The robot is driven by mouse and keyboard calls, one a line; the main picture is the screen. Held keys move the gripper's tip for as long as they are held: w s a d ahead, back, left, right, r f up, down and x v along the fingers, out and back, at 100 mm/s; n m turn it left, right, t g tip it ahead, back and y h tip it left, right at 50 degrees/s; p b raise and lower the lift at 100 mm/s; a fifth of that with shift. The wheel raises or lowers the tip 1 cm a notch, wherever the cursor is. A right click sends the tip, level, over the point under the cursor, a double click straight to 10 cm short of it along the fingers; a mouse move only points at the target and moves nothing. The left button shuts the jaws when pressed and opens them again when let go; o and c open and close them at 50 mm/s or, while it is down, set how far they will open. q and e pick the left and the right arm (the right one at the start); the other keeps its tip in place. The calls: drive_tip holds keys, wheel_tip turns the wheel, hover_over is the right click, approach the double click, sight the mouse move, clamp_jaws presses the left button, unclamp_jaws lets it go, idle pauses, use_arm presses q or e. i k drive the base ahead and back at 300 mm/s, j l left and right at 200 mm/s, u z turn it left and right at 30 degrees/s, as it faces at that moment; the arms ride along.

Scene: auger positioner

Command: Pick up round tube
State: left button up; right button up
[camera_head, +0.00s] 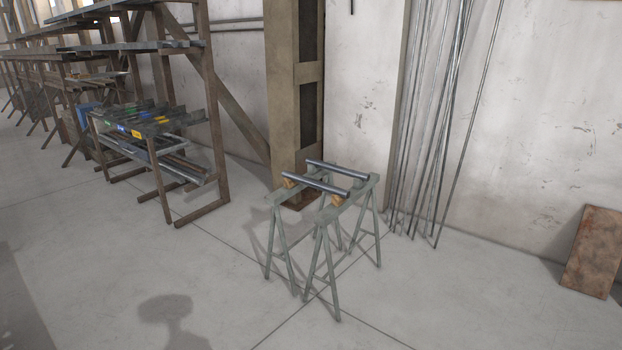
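Two grey metal round tubes lie side by side across a pair of green-grey sawhorses (334,255) in the middle of the view. The nearer round tube (314,184) rests by small yellowish blocks on the sawhorse tops. The farther round tube (337,169) lies just behind it, roughly parallel. Neither of my grippers shows in the head view, and nothing is seen touching the tubes.
A rack (150,125) with metal stock stands at the left. A column (293,90) rises behind the sawhorses. Several long thin rods (436,130) lean on the wall. A rusty plate (594,250) leans at the right. The floor (240,300) in front is clear.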

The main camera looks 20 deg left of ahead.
sight(344, 193)
drive_tip(key=i+j, duration=0.6)
drive_tip(key=i, duration=0.2)
drive_tip(key=i+j, duration=1.25)
drive_tip(key=i, duration=0.3)
drive_tip(key=i+j, duration=0.6)
drive_tip(key=i, duration=0.2)
